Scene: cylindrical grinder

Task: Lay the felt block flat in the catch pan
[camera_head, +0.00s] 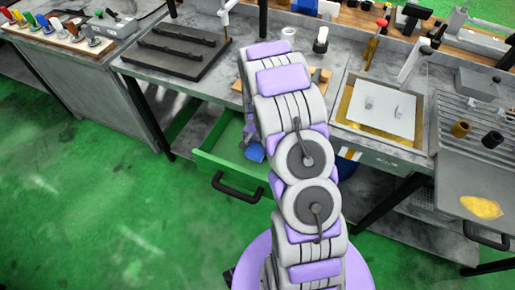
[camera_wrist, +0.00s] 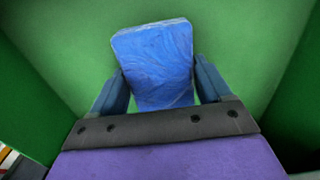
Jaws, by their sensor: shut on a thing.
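The felt block, a blue slab (camera_wrist: 155,45), is between the two dark blue fingers of my gripper (camera_wrist: 160,78) in the wrist view. The gripper is shut on it, and green walls and a green floor surround them. In the head view the blue block (camera_head: 256,153) shows small beside my arm, over the open green drawer (camera_head: 222,165); the gripper is mostly hidden by my arm. I cannot tell whether the block touches the drawer floor. I cannot tell for sure which thing is the catch pan; a grey tray with a yellow patch (camera_head: 480,207) sits at the far right.
A yellow-rimmed tray holding a white plate (camera_head: 380,108) is right of my arm on the bench. A dark rack (camera_head: 178,48) lies left of it. Black and brown cylinders (camera_head: 492,139) stand on a ribbed surface at right. The green floor (camera_head: 100,220) is clear.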

